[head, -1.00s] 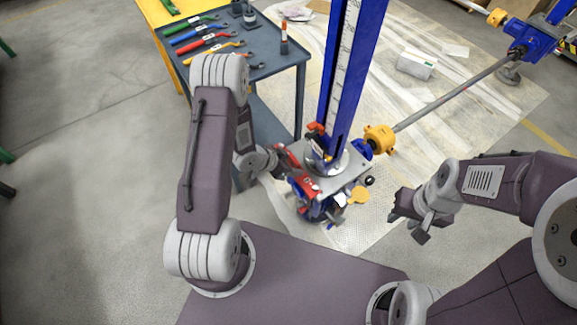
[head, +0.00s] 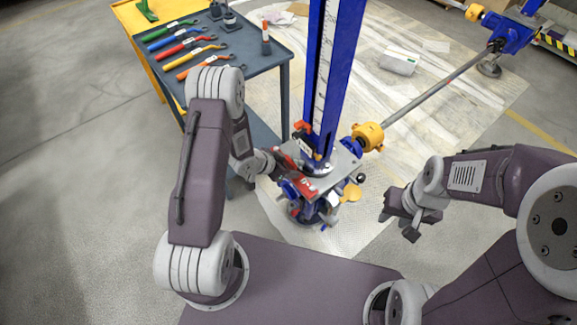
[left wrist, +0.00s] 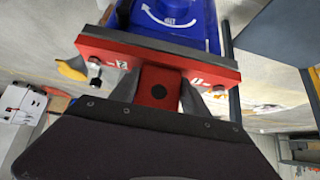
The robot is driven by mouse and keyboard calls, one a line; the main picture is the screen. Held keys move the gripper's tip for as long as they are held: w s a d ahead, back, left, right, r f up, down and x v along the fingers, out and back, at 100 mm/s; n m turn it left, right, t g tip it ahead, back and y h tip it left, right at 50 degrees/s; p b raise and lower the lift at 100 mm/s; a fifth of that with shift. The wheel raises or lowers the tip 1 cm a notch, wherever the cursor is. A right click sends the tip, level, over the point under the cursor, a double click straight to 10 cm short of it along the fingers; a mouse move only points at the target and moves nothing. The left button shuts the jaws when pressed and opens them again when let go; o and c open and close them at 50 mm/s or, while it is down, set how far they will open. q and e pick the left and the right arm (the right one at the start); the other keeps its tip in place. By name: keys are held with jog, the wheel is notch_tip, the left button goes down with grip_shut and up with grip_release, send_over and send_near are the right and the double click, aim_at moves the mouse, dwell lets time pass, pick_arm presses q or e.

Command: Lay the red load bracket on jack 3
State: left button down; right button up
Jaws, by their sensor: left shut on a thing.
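My left gripper (head: 277,163) is shut on the red load bracket (head: 303,184). In the left wrist view the bracket (left wrist: 158,88) has its red stem between the two fingers (left wrist: 160,92), and its wide bar spans the picture. The bracket is at the near left edge of the grey top plate (head: 342,164) of a jack with a tall blue column (head: 332,75). Whether it touches the plate I cannot tell. A blue part (left wrist: 180,20) with a white arrow shows just beyond the bar. I cannot read the jack's number. My right gripper (head: 400,222) is open and empty.
A grey tool table (head: 225,65) with colored wrenches stands behind my left arm. A yellow coupling (head: 368,136) and a long shaft (head: 435,90) run from the jack to another blue jack (head: 510,35). The floor right of the jack is mostly clear.

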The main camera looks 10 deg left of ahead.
pick_arm(q)
jog(key=shift+f+b, duration=0.85)
jog(key=shift+f, duration=0.15)
dwell(0.3)
jog(key=shift+c, duration=2.2)
grip_release()
jog(key=shift+s+f, duration=0.1)
jog(key=p+v, duration=0.3)
jog(key=v, duration=0.6)
